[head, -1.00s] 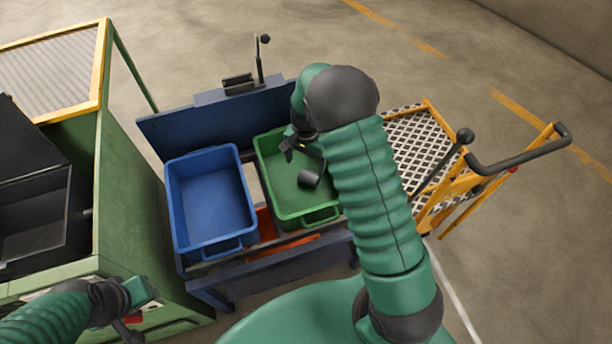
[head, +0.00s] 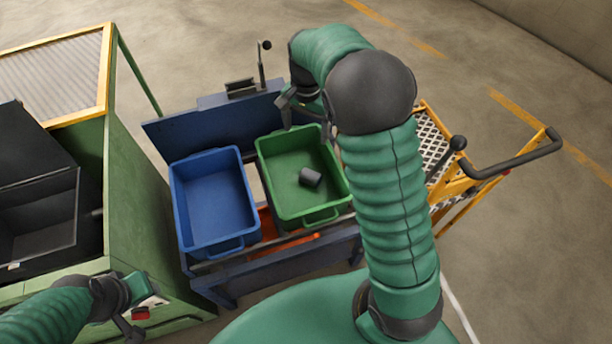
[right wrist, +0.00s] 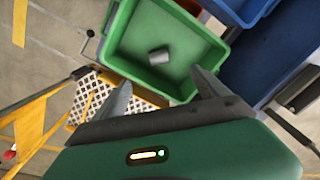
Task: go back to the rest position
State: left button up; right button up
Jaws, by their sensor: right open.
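My right gripper (head: 305,118) is open and empty, above the far edge of the green bin (head: 262,172). Its two spread fingers also show in the right wrist view (right wrist: 160,88), with nothing between them. A dark grey cylindrical billet (head: 310,177) lies on its side on the floor of the green bin; it also shows in the right wrist view (right wrist: 159,56), apart from the fingers. My left gripper (head: 138,312) is low at the left, beside the green machine; whether its jaws are open cannot be told.
A blue bin (head: 214,198), empty, stands left of the green bin on a dark blue bench (head: 215,123) with an upright lever (head: 262,65). A yellow cart (head: 463,183) with a dark handle stands at the right. The green machine (head: 145,215) is at the left. Open floor lies behind.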

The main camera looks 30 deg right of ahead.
jog(key=shift+d+f, duration=0.1)
jog(key=s+a+r+n+t+p, duration=0.1)
jog(key=s+a+r+n+p, duration=0.2)
jog(key=s+a+n+p, duration=0.2)
jog(key=s+a+r+n+t+p, duration=0.1)
jog(key=s+a+r+n+p, duration=0.2)
jog(key=s, duration=0.7)
jog(key=a+n+p, duration=0.2)
jog(key=a+n, duration=0.1)
jog(key=shift+s+a+r+n, duration=0.25)
jog(key=shift+s+r+n, duration=0.05)
jog(key=shift+s+n, duration=0.1)
jog(key=shift+s, duration=0.1)
dwell(0.5)
